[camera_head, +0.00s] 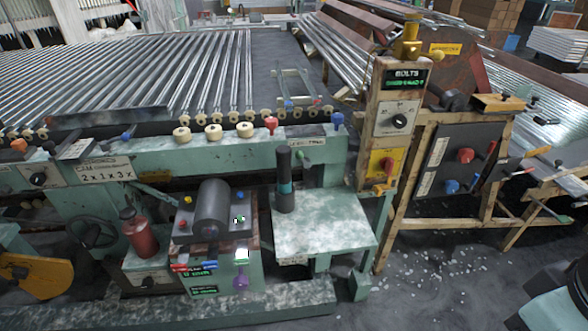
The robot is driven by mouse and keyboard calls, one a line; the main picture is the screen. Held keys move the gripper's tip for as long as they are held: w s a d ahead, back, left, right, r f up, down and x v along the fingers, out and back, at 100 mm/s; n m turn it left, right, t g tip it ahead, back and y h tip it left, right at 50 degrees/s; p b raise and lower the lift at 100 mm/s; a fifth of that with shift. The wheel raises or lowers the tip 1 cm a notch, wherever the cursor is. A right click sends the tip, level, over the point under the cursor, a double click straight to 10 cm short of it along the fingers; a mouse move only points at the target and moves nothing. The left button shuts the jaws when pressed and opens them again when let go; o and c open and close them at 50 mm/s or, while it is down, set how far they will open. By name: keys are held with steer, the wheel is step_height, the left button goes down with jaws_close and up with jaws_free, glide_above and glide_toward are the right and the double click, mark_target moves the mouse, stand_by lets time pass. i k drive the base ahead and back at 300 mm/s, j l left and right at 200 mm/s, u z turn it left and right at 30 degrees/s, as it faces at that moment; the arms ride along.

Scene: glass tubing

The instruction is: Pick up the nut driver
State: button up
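I cannot tell for certain which thing is the nut driver. An upright dark tool with a teal band (285,183) stands on the pale worn bench top (325,235), near its back left corner. It is clear of any gripper. A small purple and white item (241,268) shows at the front of the machine box, and its shape is too small to make out. My gripper is not in view.
Left of the bench are a dark grey cylinder (212,210) on a control box and a red bottle (139,232). A bolts panel post (395,120) stands to the right. Metal tubes (180,75) lie behind. The bench's front and right areas are clear.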

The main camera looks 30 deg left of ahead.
mark_target(283, 153)
steer(key=u, duration=1.55)
steer(key=z, duration=0.35)
steer(key=i+j, duration=0.15)
steer(key=i, duration=0.45)
steer(key=i+l+z, duration=0.05)
